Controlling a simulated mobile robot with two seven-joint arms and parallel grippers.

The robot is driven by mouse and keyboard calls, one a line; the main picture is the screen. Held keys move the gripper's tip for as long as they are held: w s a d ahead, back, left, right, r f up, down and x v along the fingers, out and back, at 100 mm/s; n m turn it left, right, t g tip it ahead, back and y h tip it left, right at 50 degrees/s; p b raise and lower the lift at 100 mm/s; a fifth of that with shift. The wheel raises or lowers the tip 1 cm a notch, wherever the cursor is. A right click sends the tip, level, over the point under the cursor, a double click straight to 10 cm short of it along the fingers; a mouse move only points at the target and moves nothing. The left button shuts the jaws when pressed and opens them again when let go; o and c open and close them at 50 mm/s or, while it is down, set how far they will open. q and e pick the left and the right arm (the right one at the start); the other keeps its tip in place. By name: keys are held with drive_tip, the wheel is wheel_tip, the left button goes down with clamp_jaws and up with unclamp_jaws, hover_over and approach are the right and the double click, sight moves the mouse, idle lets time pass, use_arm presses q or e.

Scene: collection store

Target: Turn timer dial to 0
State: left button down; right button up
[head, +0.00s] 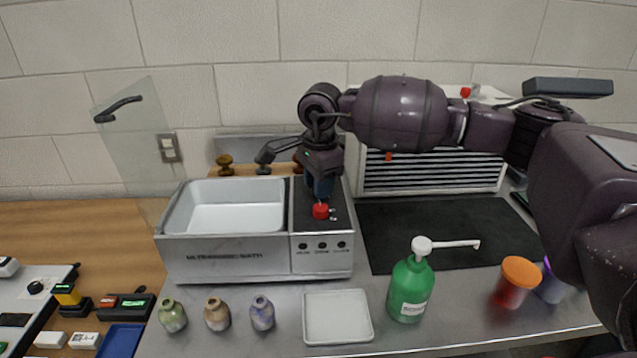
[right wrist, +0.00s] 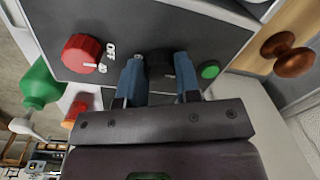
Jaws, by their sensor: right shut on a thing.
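The ultrasonic bath (head: 225,262) is a grey box with an open basin and a dark control panel (head: 300,215) on its right side. My right gripper (head: 320,190) reaches down to this panel from above. In the right wrist view its two blue fingers (right wrist: 160,78) are shut on a dark dial (right wrist: 160,60), which I take as the timer dial; it is mostly hidden, and its setting cannot be read. A red knob (right wrist: 82,53) with white markings sits beside the fingers, and a green button (right wrist: 210,70) lies on the other side. My left gripper is not in view.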

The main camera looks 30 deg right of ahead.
drive_tip(key=o, duration=0.9)
drive_tip(key=shift+r, duration=0.1)
drive_tip(key=r, duration=1)
drive_tip(key=shift+s+r, duration=0.3)
drive_tip(key=shift+r, duration=0.05)
drive_tip(key=shift+s+f, duration=0.1)
